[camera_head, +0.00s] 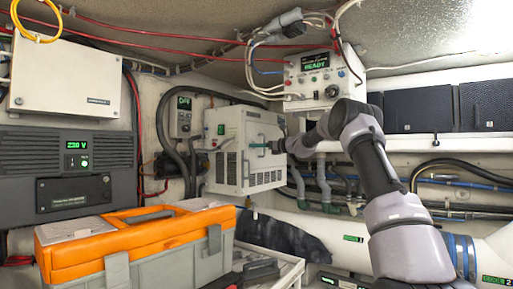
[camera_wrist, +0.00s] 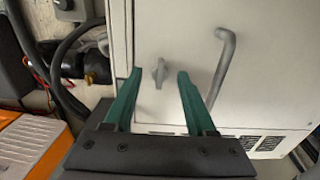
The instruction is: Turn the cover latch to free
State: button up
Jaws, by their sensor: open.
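The cover latch (camera_wrist: 160,73) is a small grey turn knob on the white cover (camera_wrist: 182,30) of a cabinet, its grip standing roughly upright in the wrist view. My gripper (camera_wrist: 160,74) is open, with one teal finger on each side of the latch in that view. Gaps show between the latch and both fingers; whether the tips reach to its depth I cannot tell. In the head view my gripper (camera_head: 256,146) is at the front of the white cabinet (camera_head: 226,140), and I cannot make out the latch there.
A curved grey handle (camera_wrist: 226,62) stands out from the cover, right of the latch. Black hoses (camera_wrist: 40,70) run left of the cabinet. An orange-lidded toolbox (camera_head: 140,240) is in the left foreground. A control box reading READY (camera_head: 322,77) is above right.

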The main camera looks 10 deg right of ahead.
jog(key=shift+w+a, duration=0.3)
jog(key=shift+w, duration=0.05)
jog(key=shift+c, duration=0.3)
grip_shut()
jog(key=shift+n, duration=8.9)
